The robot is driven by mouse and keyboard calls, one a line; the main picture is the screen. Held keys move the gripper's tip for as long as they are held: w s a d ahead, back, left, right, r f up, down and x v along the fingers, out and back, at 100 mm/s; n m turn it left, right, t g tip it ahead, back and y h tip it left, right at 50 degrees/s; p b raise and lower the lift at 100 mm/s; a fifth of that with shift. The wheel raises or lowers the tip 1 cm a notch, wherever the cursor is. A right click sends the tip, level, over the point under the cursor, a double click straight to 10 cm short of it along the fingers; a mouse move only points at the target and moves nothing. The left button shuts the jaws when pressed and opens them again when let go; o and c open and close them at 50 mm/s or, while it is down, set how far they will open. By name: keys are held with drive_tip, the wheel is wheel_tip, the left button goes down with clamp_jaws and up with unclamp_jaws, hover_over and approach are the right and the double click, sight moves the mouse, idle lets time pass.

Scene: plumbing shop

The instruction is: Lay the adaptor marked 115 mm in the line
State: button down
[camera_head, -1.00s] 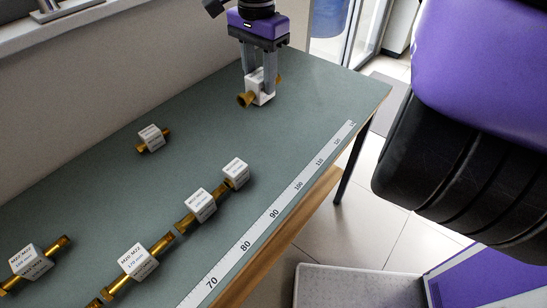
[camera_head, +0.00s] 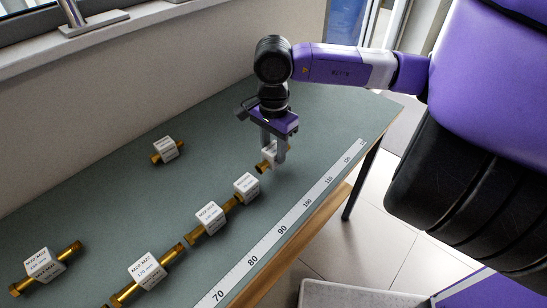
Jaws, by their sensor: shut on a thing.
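My gripper (camera_head: 272,157) is shut on a brass adaptor with a white label block (camera_head: 268,152), just past the far end of a line of adaptors. The fingers partly hide it, and its marking cannot be read. The line holds a small adaptor (camera_head: 246,186), a middle one (camera_head: 210,217) and a longer one (camera_head: 147,270) whose label seems to read 170 mm. The held adaptor is close to the small one; whether they touch, or whether it rests on the table, I cannot tell.
Two loose adaptors lie left of the line, one farther back (camera_head: 166,150) and one nearer (camera_head: 43,264). A white ruler strip (camera_head: 268,241) runs along the right edge of the green table (camera_head: 330,115). The far table end is clear.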

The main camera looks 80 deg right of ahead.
sight(273, 159)
drive_tip(key=shift+f, duration=1.9)
drive_tip(key=shift+f, duration=0.15)
drive_tip(key=c, duration=0.9)
unclamp_jaws()
